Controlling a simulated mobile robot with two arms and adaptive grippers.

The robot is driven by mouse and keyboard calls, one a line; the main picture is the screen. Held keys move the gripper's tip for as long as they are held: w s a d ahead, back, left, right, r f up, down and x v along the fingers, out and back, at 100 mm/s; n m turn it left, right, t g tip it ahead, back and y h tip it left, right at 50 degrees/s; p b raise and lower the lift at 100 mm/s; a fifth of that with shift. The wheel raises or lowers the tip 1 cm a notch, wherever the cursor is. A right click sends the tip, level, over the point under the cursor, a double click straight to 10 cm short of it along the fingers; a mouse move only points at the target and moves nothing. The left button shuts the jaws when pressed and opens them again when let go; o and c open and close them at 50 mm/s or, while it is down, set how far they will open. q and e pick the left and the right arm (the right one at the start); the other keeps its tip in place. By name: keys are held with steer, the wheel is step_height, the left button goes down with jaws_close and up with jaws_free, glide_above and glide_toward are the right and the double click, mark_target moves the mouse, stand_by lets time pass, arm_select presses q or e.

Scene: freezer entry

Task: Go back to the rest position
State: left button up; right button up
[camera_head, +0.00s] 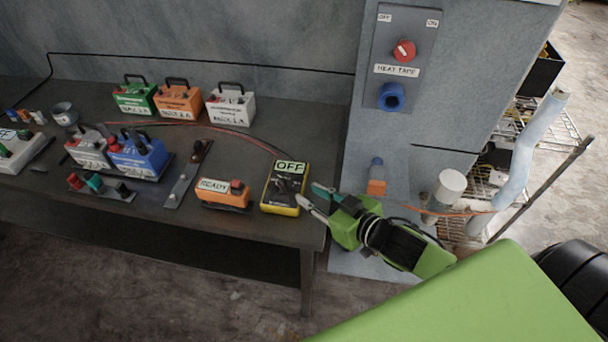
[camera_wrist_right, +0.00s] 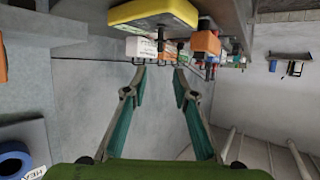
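My right gripper (camera_head: 308,194) is at the right end of the dark workbench, with its fingertips close beside the yellow and black meter (camera_head: 284,187) marked OFF. In the right wrist view, the gripper (camera_wrist_right: 160,70) has its two teal-lined fingers spread apart with nothing between them. The yellow meter (camera_wrist_right: 151,14) shows there at the top, outside the fingers. I cannot tell whether a fingertip touches the meter. My left gripper is in neither view.
The workbench (camera_head: 264,240) holds an orange READY box (camera_head: 224,193), a blue battery-like unit (camera_head: 138,154) and several labelled cases at the back. A grey panel with a red knob (camera_head: 404,50) stands right of it. A white cylinder (camera_head: 450,185) and pipes are near my right arm.

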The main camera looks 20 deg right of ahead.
steer(key=s+f+g+h, duration=0.1)
steer(key=s+f+g, duration=0.2)
steer(key=s, duration=0.4)
steer(key=s+f+m+g+h, duration=0.1)
steer(key=s+f+g+h, duration=0.15)
steer(key=s, duration=0.35)
steer(key=s+f+g, duration=0.4)
steer(key=s, duration=0.3)
step_height(320, 180, down, 30)
steer(key=s+g+b, duration=0.1)
steer(key=s+b, duration=0.1)
steer(key=b, duration=0.4)
steer(key=s+d+f+b, duration=0.1)
steer(key=s+f+b, duration=0.1)
steer(key=s+f, duration=0.6)
steer(key=s+d+f+g+b, duration=0.1)
steer(key=s+f+b, duration=0.2)
steer(key=s+f, duration=0.6)
step_height(320, 180, down, 5)
steer(key=shift+d+f, duration=0.15)
steer(key=shift+s+h, duration=0.1)
steer(key=shift+h, duration=0.15)
